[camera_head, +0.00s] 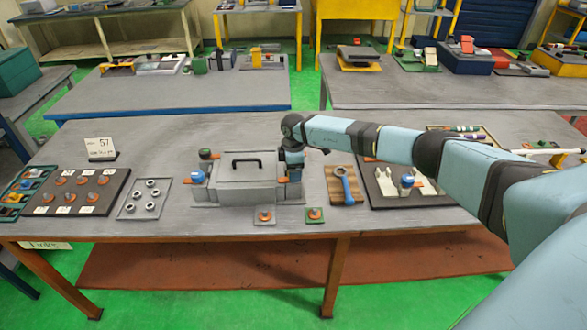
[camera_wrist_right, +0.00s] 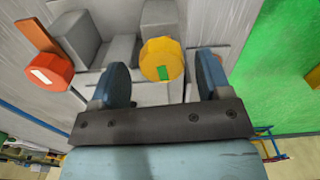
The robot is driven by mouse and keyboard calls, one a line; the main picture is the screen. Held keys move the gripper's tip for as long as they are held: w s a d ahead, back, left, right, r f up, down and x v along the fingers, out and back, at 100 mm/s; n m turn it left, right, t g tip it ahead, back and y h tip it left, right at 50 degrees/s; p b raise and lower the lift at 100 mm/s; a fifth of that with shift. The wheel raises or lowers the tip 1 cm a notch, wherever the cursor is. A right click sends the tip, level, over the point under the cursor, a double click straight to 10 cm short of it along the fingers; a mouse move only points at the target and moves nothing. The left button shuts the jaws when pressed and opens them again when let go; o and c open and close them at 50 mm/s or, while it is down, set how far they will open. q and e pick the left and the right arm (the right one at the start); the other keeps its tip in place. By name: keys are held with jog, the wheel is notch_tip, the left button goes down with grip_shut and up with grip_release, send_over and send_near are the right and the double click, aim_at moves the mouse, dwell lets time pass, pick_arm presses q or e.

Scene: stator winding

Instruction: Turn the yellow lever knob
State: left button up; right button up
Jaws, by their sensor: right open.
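The yellow lever knob (camera_wrist_right: 162,58) shows in the right wrist view as a round yellow cap with a green mark on its face. It lies between and a little beyond the two blue fingers of my right gripper (camera_wrist_right: 158,82). The fingers are apart, and I see gaps on both sides of the knob. In the head view my right gripper (camera_head: 292,180) is at the right end of the grey box with a black handle (camera_head: 246,185). The knob is hidden there behind the gripper and wrist. My left gripper is not in view.
An orange-red knob (camera_wrist_right: 48,72) is at the left in the wrist view. Near the box's front are two small plates with orange knobs (camera_head: 265,216) (camera_head: 314,214). A wooden board with a blue wrench (camera_head: 345,184) lies close on the right. A tray of rings (camera_head: 146,198) lies left.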

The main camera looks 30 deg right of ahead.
notch_tip(320, 180, up, 14)
jog(key=b, duration=0.2)
dwell(0.6)
